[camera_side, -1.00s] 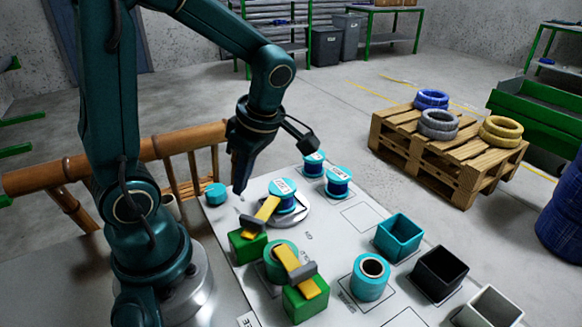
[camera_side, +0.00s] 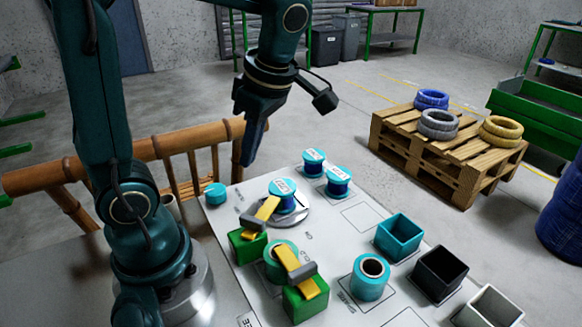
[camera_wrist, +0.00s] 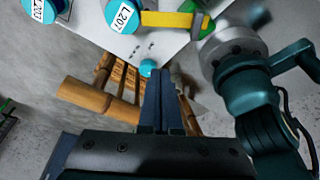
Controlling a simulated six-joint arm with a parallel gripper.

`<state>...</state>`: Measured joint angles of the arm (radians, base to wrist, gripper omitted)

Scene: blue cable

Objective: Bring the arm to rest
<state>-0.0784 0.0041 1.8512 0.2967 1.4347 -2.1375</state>
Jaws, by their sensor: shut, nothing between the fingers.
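My gripper (camera_side: 247,158) is shut and empty, held in the air above the far left edge of the white table, with its fingers pointing down. In the wrist view my gripper's fingers (camera_wrist: 161,75) lie together, with a bamboo railing beyond them. A blue cable spool with a white label (camera_side: 282,195) sits on a round grey plate (camera_side: 303,214), apart from my gripper. It also shows in the wrist view (camera_wrist: 122,15), labelled "L207". Two more blue spools stand behind it, one further back (camera_side: 313,162) and one closer (camera_side: 338,182).
Two green blocks with yellow arms (camera_side: 268,208) (camera_side: 287,258) stand on the table (camera_side: 330,240). A teal cylinder (camera_side: 370,278) and teal, black and white bins (camera_side: 399,237) (camera_side: 440,272) (camera_side: 490,308) stand right. The bamboo railing (camera_side: 180,145) borders the left. A pallet (camera_side: 440,150) holds cable coils.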

